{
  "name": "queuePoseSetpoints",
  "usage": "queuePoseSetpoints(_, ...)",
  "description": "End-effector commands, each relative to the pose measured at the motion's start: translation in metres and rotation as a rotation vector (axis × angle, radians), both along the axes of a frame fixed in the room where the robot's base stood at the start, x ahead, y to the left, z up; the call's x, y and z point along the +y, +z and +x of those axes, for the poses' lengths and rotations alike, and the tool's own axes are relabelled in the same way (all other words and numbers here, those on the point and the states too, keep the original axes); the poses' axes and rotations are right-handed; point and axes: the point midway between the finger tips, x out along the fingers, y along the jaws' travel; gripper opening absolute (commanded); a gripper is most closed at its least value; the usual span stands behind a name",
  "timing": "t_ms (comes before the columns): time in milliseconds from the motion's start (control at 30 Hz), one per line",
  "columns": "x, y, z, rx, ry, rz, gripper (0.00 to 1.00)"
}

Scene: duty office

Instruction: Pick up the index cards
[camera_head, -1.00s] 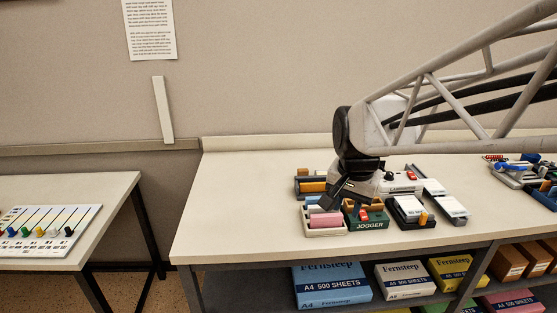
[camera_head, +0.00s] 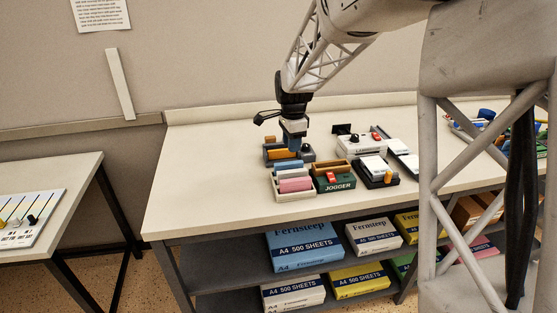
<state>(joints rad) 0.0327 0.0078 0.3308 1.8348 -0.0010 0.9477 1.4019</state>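My gripper (camera_head: 293,147) points down at the back left of the item group on the table, just over a dark holder (camera_head: 277,163) with an orange block in it. Something blue shows at its fingertips; I cannot tell whether that is a finger or a held thing, nor whether the gripper is open or shut. In front of it a pale tray (camera_head: 294,195) holds a pink block (camera_head: 295,185) and pale stacks. No label reads as index cards; they may be among these stacks or the white stack in a black tray (camera_head: 374,164) to the right.
A green box marked JOGGER (camera_head: 338,183) stands right of the pale tray. A light grey labelled device (camera_head: 361,146) stands behind. The table (camera_head: 205,190) is clear to the left. Paper packs (camera_head: 300,246) lie on the shelf below. My own arm structure hides the right side.

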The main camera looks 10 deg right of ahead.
Motion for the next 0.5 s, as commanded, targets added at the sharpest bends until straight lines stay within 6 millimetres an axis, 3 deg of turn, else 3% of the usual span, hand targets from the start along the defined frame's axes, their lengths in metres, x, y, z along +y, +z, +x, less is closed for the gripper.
queuePoseSetpoints(200,-0.002,-0.022,0.03,0.017,-0.109,0.003,0.32)
queuePoseSetpoints(500,-0.003,-0.027,0.037,0.02,-0.139,0.003,0.32)
